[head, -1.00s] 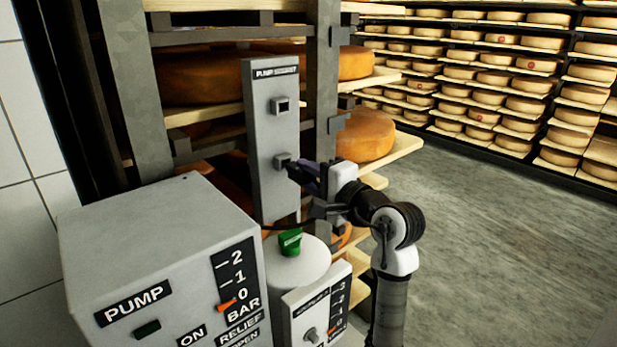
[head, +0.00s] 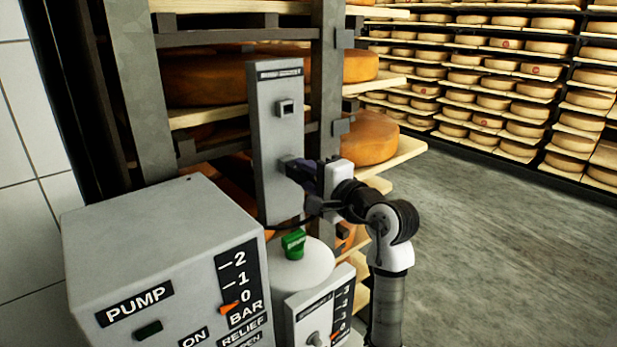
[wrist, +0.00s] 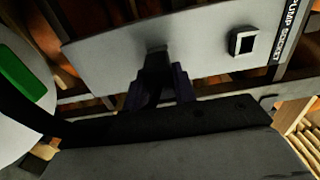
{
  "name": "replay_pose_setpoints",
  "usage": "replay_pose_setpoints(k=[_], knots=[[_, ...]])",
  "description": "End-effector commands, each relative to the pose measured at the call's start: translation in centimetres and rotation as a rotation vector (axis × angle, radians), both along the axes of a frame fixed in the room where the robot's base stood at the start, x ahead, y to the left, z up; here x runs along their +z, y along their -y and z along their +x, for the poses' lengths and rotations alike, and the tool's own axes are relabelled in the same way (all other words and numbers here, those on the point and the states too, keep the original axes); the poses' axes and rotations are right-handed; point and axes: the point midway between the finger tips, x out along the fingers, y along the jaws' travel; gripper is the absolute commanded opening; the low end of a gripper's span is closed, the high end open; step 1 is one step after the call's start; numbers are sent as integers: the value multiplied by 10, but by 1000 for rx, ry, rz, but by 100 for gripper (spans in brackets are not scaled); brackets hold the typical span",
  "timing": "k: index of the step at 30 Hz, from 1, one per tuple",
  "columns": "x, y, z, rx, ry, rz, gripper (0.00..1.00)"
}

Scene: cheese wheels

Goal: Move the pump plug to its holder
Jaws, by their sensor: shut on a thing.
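A tall grey panel (head: 277,140), labelled PUMP SOCKET, stands in front of the shelf rack; it also shows in the wrist view (wrist: 105,55). A square fitting (head: 285,108) in its upper part is empty and also shows in the wrist view (wrist: 243,41). My gripper (head: 293,168) is at the panel's lower part, shut on the dark pump plug (wrist: 155,60). The plug meets the panel face below the square fitting. The fitting at that spot is hidden, so I cannot tell how deep the plug sits. My fingers also show in the wrist view (wrist: 155,90).
A grey pump box (head: 160,250) stands at front left. A white rounded vessel with a green knob (head: 293,243) and a small control box (head: 318,318) stand below the panel. Shelves of cheese wheels (head: 365,138) are behind. The floor (head: 480,230) at right is clear.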

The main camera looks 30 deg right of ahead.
Motion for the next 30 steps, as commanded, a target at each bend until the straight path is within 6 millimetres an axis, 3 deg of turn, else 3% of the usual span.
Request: replay_pose_setpoints(k=[12, 13, 18, 26, 30], knots=[[0, -1, 10, 1, -1, 0, 0], [0, -1, 10, 0, 0, 0, 31], [0, -1, 10, 0, 0, 0, 52], [0, -1, 9, 0, -1, 0, 52], [-1, 1, 0, -3, 1, -1, 52]])
